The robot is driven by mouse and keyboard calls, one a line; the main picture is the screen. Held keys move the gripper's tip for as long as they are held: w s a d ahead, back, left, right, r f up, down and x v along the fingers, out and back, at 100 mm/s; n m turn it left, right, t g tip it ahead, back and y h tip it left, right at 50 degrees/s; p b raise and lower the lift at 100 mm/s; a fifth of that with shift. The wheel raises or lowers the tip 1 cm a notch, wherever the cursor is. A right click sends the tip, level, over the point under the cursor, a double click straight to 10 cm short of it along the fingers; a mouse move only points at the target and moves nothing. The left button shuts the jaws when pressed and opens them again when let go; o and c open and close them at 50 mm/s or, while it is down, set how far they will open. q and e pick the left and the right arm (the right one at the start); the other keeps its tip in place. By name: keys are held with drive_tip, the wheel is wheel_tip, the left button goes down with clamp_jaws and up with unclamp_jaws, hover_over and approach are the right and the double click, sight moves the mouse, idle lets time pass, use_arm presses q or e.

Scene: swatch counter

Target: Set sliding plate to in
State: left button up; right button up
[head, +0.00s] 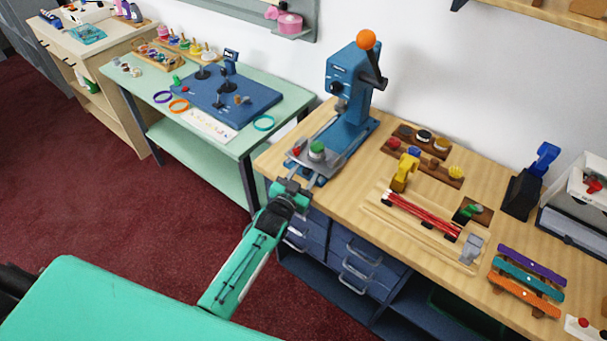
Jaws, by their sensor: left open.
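The blue press (352,88) stands at the left back of the wooden counter, with an orange ball on its lever. Its grey sliding plate (333,158) sticks out from the base toward the counter's front left edge. A green round piece (317,149) sits on the plate, with a small red piece (296,151) near its left end. My left gripper (298,178) is open at the plate's front end, close to the counter edge. Whether its fingers touch the plate is too small to tell. My right gripper is not in view.
Right of the press are wooden trays of small pieces (422,141), a yellow stamp-like tool (404,172) and a wooden frame with red rods (423,215). Blue drawers (345,262) lie below the counter. A green table (200,141) stands to the left, across a gap.

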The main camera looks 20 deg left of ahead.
sight(310, 170)
use_arm(q)
clamp_jaws()
drive_tip(key=shift+w+d+f+b, duration=0.1)
drive_tip(key=shift+w+d+b, duration=0.15)
drive_tip(key=shift+w, duration=0.3)
drive_tip(key=shift+w+d+r+b, duration=0.1)
drive_tip(key=shift+w+d+b, duration=0.05)
drive_tip(key=shift+w+b, duration=0.3)
drive_tip(key=shift+w+d+f+b, duration=0.1)
drive_tip(key=shift+w+d+b, duration=0.1)
drive_tip(key=shift+w, duration=0.4)
drive_tip(key=shift+w+d, duration=0.2)
drive_tip(key=shift+w, duration=0.2)
drive_tip(key=shift+s+a, duration=0.1)
unclamp_jaws()
